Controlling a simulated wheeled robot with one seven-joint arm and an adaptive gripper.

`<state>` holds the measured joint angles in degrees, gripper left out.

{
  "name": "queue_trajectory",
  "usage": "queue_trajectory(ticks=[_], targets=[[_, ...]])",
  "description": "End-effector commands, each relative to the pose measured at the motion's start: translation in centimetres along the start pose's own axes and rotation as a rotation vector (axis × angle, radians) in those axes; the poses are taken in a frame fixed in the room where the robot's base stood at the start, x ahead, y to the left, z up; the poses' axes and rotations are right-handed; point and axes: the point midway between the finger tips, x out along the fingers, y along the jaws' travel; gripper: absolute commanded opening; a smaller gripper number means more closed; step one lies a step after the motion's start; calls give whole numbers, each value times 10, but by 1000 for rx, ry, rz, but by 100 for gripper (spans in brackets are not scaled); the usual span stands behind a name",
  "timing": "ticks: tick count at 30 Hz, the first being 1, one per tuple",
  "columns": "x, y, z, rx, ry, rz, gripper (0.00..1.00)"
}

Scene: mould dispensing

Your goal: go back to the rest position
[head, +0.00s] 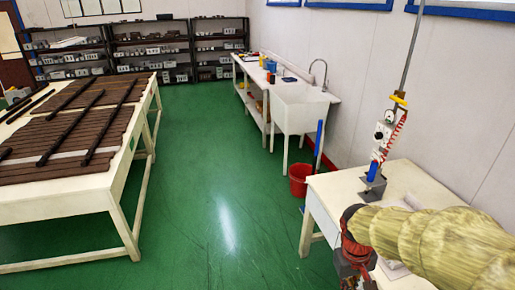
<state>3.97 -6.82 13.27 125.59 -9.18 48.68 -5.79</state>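My arm, in a straw-coloured ribbed cover, reaches in from the lower right of the head view. At its left end is a dark red and black part, with my gripper (357,272) low at the bottom edge of the picture. It is in front of the near side of a white table (325,206) at the right. The fingers are small, dark and partly cut off, so I cannot tell whether they are open or shut, or whether they hold anything. The rest position itself is not marked in view.
A dispensing stand (376,165) with a tall rod rises from the white table. A red bucket (299,178) and a sink (300,97) stand behind. A large table (60,225) with dark wooden moulds is at left. Green floor (205,185) lies free between; shelves line the back.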

Motion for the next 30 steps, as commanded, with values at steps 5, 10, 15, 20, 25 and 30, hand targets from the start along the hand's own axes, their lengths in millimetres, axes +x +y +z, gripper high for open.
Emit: queue_trajectory(ticks=[5, 10, 15, 20, 25, 30], targets=[[-51, -23, 38, 126, 110, -42, 0], [-88, -42, 70, 176, 227, -79, 0], [-122, -51, 90, 179, 367, -92, 0], [-152, -52, 98, 173, 474, -84, 0], [-162, -53, 100, 168, 513, -82, 0], [-163, -53, 100, 165, 513, -82, 0]])
